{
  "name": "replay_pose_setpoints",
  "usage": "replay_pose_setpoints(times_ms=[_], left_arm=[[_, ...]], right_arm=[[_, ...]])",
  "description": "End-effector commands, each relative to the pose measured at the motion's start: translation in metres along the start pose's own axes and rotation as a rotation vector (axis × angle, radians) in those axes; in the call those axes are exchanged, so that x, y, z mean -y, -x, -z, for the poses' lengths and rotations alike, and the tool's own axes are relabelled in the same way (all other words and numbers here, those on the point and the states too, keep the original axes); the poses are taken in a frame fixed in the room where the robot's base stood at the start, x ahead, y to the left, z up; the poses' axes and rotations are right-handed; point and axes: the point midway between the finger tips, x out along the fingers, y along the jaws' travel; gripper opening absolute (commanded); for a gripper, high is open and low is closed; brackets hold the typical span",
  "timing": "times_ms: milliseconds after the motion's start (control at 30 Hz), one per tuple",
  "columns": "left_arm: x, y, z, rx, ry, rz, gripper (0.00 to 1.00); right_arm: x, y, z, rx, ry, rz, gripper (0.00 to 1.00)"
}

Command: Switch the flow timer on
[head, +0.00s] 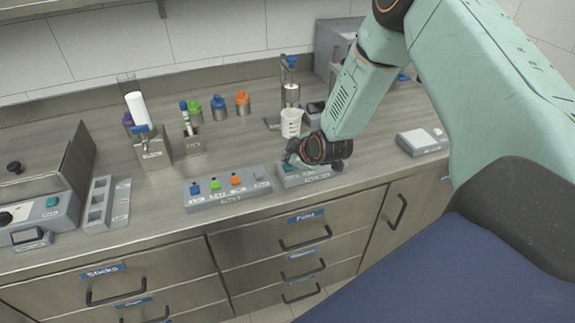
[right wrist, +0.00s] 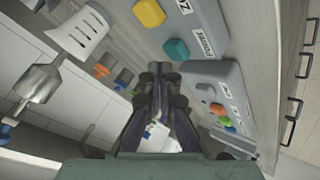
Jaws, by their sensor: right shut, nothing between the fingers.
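A grey control box (head: 318,181) sits near the counter's front edge, partly hidden by my right gripper in the head view. In the right wrist view the box (right wrist: 207,22) carries a yellow button (right wrist: 149,13) and a teal button (right wrist: 176,50), with labels too small to read surely. I cannot tell which control is the flow timer. My right gripper (head: 288,157) is shut and empty, just above the box's left end. In the right wrist view its fingertips (right wrist: 160,70) appear close to the teal button; contact cannot be told. My left gripper is not in view.
A white measuring cup (head: 291,123) stands under the filler (head: 290,93) behind the gripper. Several colored-lidded jars (head: 219,108) stand at the back. Another grey box (head: 421,141) lies at right.

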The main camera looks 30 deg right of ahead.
Motion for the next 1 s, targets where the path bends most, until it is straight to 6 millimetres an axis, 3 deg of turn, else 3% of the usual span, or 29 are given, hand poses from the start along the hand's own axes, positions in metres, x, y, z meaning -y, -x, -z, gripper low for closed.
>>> replay_pose_setpoints(times_ms=[1000], left_arm=[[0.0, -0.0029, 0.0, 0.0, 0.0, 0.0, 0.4]], right_arm=[[0.0046, -0.0055, -0.0066, 0.0, 0.0, 0.0, 0.0]])
